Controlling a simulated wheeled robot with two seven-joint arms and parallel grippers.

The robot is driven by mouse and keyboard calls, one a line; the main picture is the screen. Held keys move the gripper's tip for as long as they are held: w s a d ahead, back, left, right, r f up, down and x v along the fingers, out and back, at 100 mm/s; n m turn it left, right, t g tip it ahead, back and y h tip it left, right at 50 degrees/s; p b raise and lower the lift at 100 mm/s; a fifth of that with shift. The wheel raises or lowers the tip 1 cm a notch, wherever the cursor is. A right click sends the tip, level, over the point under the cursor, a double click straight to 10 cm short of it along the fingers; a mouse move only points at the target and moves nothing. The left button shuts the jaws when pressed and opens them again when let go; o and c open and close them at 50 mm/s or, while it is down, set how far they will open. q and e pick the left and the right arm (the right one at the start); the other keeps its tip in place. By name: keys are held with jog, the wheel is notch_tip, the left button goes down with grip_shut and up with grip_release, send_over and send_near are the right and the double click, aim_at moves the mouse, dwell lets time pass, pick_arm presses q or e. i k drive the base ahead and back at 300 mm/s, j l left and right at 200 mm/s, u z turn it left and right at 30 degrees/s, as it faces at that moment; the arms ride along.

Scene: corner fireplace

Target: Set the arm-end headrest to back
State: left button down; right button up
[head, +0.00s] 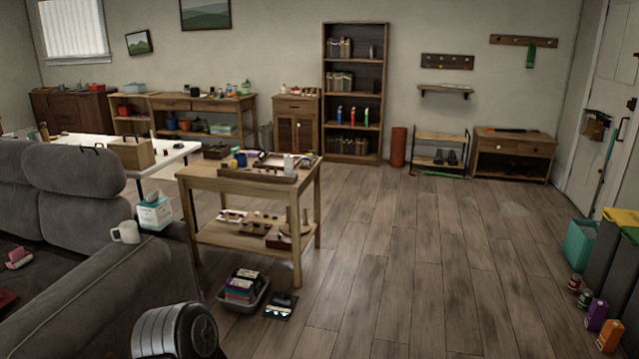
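A dark grey sofa (120,270) fills the lower left of the head view. Its arm-end headrest (75,172) is a thick, rounded cushion on the backrest nearest the sofa arm, with its top edge standing above the backrest. I cannot tell its exact tilt setting. A second headrest (12,160) stands to its left, cut off by the picture edge. A dark ribbed part at the bottom edge looks like part of my arm. Neither gripper shows, and nothing of mine touches the headrest.
Behind the sofa is a white table (176,151). The floor at centre right is clear.

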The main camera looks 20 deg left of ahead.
aim_at(77, 170)
jog(key=i+j+u, duration=0.1)
jog(key=i+u, duration=1)
jog(key=u, duration=0.15)
jog(key=i+l+u, duration=0.65)
jog(key=u, duration=0.15)
jog(key=i+l+u, duration=0.25)
jog(key=u, duration=0.15)
jog(key=i+l+u, duration=0.6)
jog(key=l+u, duration=0.15)
jog(key=i+l+u, duration=0.15)
jog(key=l+u, duration=0.25)
jog(key=l, duration=0.2)
